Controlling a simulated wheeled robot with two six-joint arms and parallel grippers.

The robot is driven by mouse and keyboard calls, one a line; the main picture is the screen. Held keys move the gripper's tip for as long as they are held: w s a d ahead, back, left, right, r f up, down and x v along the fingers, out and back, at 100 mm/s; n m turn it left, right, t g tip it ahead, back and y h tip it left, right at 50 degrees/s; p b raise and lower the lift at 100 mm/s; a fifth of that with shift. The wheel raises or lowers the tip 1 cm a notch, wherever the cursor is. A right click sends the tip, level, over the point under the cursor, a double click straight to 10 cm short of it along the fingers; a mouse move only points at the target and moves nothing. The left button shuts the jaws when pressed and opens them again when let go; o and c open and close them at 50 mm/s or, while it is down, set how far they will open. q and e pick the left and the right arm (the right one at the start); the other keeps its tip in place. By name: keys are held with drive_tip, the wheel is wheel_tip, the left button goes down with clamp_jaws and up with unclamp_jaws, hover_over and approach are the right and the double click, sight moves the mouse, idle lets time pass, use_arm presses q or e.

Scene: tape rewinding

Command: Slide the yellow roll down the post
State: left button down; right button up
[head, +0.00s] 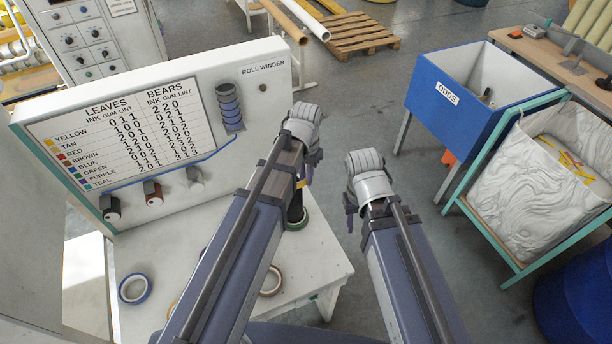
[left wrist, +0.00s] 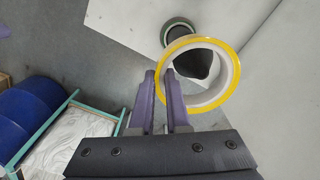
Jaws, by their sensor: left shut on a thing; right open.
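The yellow roll (left wrist: 233,72) shows in the left wrist view as a ring with a pale inner wall. My left gripper (left wrist: 164,73) is shut on its left side. The dark post (left wrist: 194,65) shows through the roll's hole; I cannot tell whether its tip has passed through. A green ring (left wrist: 176,23) surrounds the post's foot. In the head view my left gripper (head: 307,176) and arm hide the roll and most of the post (head: 294,210); the green ring (head: 298,224) is visible on the white table. My right gripper (head: 350,203) is open and empty, right of the table.
A blue-edged roll (head: 134,288) and a tan roll (head: 272,281) lie on the table. The roll winder panel (head: 240,78), with its chart and knobs, stands behind. A blue ODDS bin (head: 455,105) and a lined bin (head: 530,190) stand right, across open floor.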

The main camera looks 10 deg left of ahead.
use_arm(q)
drive_tip(key=c, duration=0.8)
unclamp_jaws()
drive_tip(key=shift+r, duration=0.1)
wheel_tip(320, 180, up, 8)
drive_tip(key=p, duration=0.8)
